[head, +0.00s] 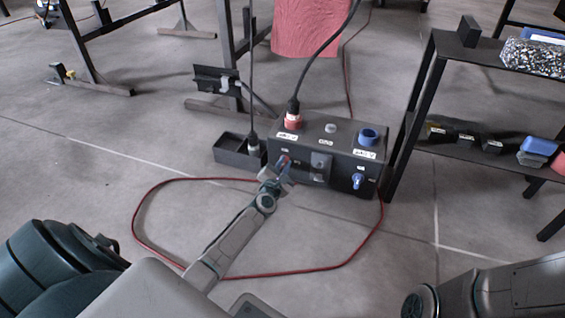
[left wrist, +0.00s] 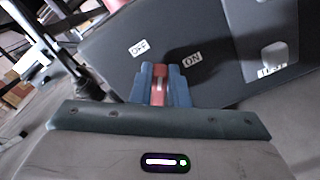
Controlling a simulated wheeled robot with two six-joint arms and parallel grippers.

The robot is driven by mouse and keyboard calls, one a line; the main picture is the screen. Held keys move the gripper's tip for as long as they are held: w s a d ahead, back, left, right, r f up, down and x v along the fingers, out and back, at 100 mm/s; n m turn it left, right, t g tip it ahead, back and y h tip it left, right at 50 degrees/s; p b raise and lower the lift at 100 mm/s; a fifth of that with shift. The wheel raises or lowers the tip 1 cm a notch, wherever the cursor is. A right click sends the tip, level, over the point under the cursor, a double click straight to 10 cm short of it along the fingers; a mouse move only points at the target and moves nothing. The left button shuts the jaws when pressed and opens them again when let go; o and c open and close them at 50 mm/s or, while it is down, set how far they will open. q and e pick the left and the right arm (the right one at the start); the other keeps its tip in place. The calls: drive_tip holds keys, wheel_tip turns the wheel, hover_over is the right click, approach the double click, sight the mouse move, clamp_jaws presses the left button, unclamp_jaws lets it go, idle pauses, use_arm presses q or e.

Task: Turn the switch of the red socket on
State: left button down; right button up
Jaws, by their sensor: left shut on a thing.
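The dark power box (head: 342,157) stands on the floor. The red socket (head: 292,120) is on its top left, with a black cable's plug in it. The red switch (head: 284,159) is on the front face below that socket. My left gripper (head: 283,170) is at this switch. In the left wrist view, my left gripper (left wrist: 159,88) is shut on the red switch (left wrist: 158,86), one finger on each side. An OFF label (left wrist: 138,47) is up and left of it, an ON label (left wrist: 192,60) up and right. The fingers hide part of the switch.
A blue socket (head: 368,137) and a blue switch (head: 358,181) are at the box's right side. A black tray (head: 240,152) stands left of the box, a black shelf (head: 425,90) right. A red cable (head: 140,216) loops over the floor in front.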

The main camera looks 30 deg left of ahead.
use_arm(q)
drive_tip(key=shift+w+d+f+m+p, duration=0.15)
drive_tip(key=shift+m+p, duration=0.3)
drive_tip(key=shift+m, duration=1.35)
drive_tip(key=shift+d+f+m+p, duration=0.1)
drive_tip(key=shift+f+m+p, duration=0.3)
drive_tip(key=shift+m, duration=1.4)
drive_tip(key=shift+w+d+f+m+p, duration=0.15)
drive_tip(key=shift+m+p, duration=0.4)
drive_tip(key=shift+m, duration=1.25)
drive_tip(key=shift+s, duration=0.1)
drive_tip(key=c, duration=1.4)
unclamp_jaws()
